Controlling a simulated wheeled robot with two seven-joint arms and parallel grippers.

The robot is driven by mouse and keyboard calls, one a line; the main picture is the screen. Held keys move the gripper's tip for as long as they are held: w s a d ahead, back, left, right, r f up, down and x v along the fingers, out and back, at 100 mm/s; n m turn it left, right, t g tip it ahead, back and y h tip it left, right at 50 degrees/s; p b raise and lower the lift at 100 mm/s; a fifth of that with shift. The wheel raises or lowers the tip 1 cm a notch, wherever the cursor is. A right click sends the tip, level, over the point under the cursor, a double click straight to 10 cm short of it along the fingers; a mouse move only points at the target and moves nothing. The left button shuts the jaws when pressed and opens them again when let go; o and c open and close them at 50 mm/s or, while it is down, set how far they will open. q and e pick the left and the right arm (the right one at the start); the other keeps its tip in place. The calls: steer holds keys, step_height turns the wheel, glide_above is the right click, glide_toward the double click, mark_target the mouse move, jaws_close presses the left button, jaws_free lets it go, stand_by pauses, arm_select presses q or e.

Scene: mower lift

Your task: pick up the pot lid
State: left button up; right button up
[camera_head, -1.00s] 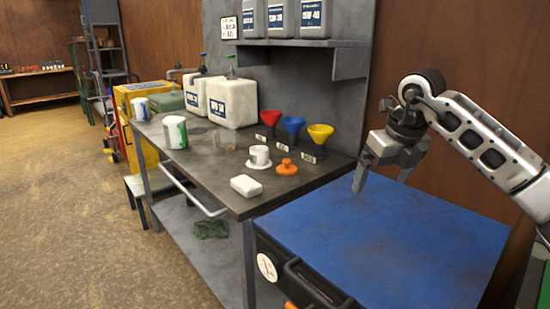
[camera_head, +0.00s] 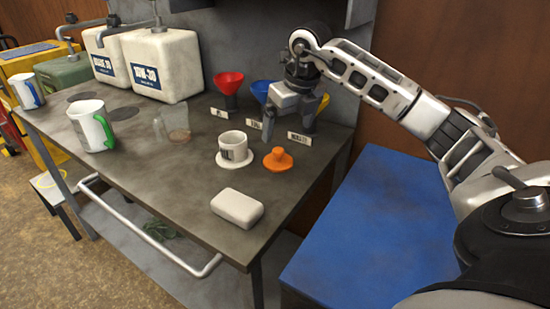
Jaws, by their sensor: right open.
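The orange pot lid (camera_head: 278,160) with a small knob lies flat on the grey workbench (camera_head: 170,195), just right of a white cup (camera_head: 233,146) on a saucer. My right gripper (camera_head: 288,138) is open and empty, with its fingers pointing down above and behind the lid. It looks apart from the lid. Its hand partly hides the yellow funnel (camera_head: 323,103) and the blue funnel (camera_head: 262,90). My left gripper does not show.
A white block (camera_head: 237,206) lies near the bench's front edge. A red funnel (camera_head: 229,84), mugs (camera_head: 92,125), a clear glass (camera_head: 177,123) and white canisters (camera_head: 162,64) stand on the bench. A blue-topped cabinet (camera_head: 370,230) stands to the right.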

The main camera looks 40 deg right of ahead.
mark_target(280, 151)
steer(key=x, duration=1)
steer(key=shift+w+f+p, duration=0.15)
steer(key=shift+w+p, duration=0.15)
steer(key=shift+p, duration=0.1)
steer(key=c, duration=1)
